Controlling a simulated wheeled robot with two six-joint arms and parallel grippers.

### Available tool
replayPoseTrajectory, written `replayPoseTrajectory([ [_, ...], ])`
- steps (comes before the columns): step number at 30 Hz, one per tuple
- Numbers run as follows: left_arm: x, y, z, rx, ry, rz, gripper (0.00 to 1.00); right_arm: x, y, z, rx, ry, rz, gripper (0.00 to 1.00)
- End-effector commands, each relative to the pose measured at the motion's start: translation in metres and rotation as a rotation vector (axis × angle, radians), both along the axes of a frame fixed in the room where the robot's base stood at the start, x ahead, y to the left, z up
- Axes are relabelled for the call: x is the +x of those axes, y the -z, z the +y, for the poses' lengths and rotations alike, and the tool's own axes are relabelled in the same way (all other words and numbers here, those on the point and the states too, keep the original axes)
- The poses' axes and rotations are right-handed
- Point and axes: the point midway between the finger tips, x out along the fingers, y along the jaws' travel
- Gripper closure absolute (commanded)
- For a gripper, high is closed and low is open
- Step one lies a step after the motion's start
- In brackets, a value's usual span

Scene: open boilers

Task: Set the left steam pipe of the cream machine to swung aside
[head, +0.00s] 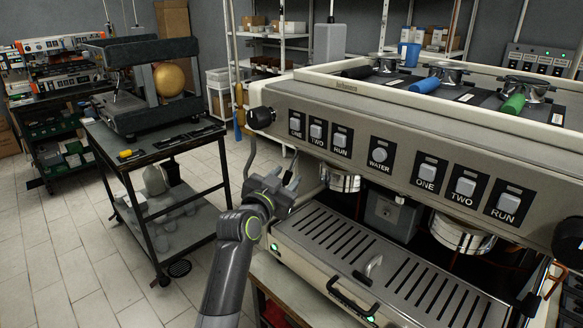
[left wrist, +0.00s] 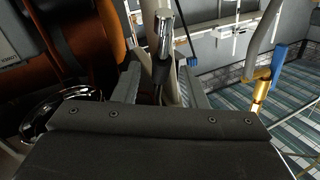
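The cream machine (head: 345,108) is a large cream-coloured machine on the right, with a row of labelled buttons. Its left steam pipe (head: 251,152) is a thin dark pipe that hangs below the black knob at the machine's left end. Its lower part is hidden behind my left gripper (head: 284,183). My left gripper is beside the machine's left front corner, above the drip tray's level. In the left wrist view its fingers (left wrist: 160,88) are apart, with a pipe that has a chrome end and a black sleeve (left wrist: 161,68) between them. I cannot tell whether they touch it.
The slotted drip tray (head: 345,240) lies below and right of the gripper. A black knob (head: 260,118) sticks out above it. A dark trolley (head: 165,150) with a scale-like machine stands at left, with tiled floor between. Shelves stand behind.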

Motion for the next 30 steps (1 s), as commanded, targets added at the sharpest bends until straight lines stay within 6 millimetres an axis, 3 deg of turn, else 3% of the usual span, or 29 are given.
replayPoseTrajectory([
  [9,0.028,-0.001,-0.013,0.001,0.0,0.0,0.61,-0.003,-0.01,0.001,0.001,0.001,0.005,0.64],
  [23,0.034,0.0,-0.016,0.001,-0.001,-0.001,0.61,-0.004,-0.011,0.006,0.008,0.003,0.006,0.64],
  [30,0.034,0.0,-0.016,0.001,-0.001,-0.001,0.92,-0.004,-0.011,0.005,0.007,0.003,0.006,0.64],
])
